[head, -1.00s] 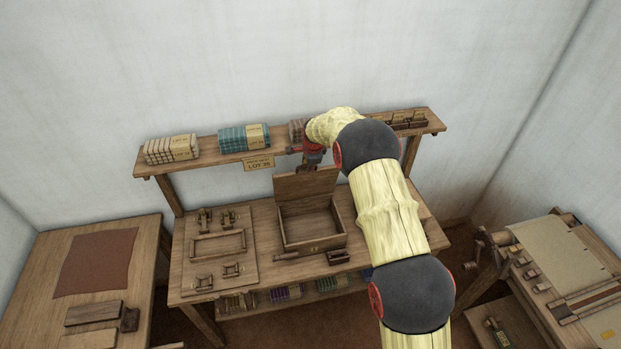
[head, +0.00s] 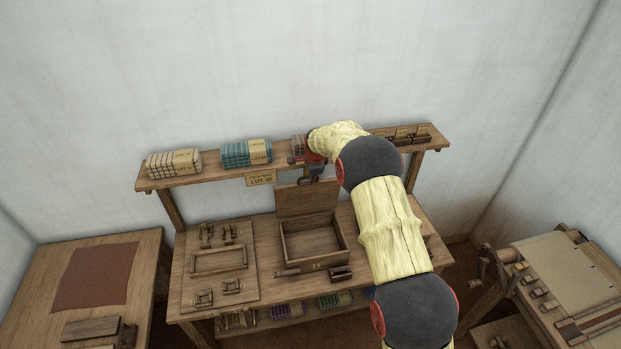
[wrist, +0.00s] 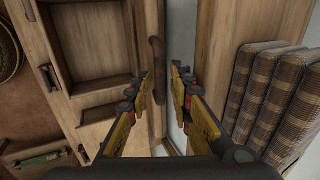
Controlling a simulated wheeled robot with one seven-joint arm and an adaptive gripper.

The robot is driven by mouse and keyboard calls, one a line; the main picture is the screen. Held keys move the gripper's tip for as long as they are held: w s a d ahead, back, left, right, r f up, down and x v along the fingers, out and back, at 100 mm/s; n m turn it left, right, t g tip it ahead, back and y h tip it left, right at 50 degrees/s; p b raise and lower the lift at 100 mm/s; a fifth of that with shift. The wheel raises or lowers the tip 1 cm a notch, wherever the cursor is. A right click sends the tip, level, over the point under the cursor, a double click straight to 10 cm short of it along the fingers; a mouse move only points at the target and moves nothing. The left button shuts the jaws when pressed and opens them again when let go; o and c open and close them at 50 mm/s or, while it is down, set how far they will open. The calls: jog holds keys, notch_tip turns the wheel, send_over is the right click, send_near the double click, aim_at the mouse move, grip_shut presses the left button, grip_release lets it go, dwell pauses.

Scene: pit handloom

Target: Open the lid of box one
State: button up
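Box one (head: 311,262) is an open-topped wooden box at the middle of the bench in the head view. Its lid (head: 306,201) stands raised at the back edge, opened from the box. The box interior also shows at the upper left of the wrist view (wrist: 100,42). My gripper (head: 312,178) is just above the lid's top edge, below the shelf. In the wrist view my gripper (wrist: 160,78) has its fingers apart, with nothing seen between them. A dark rounded bar, probably the lid's pull (wrist: 156,58), lies just beyond the fingertips; contact cannot be told.
The shelf (head: 225,172) runs close behind and above my gripper. It bears folded cloth stacks (head: 246,153), and a striped stack (wrist: 275,100) is close on the right in the wrist view. A fixture board (head: 217,292) lies left of the box. My arm hides the bench's right part.

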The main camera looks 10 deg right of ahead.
jog(key=shift+f, duration=0.1)
dwell(0.3)
jog(key=v, duration=1.2)
jog(key=shift+c, duration=0.2)
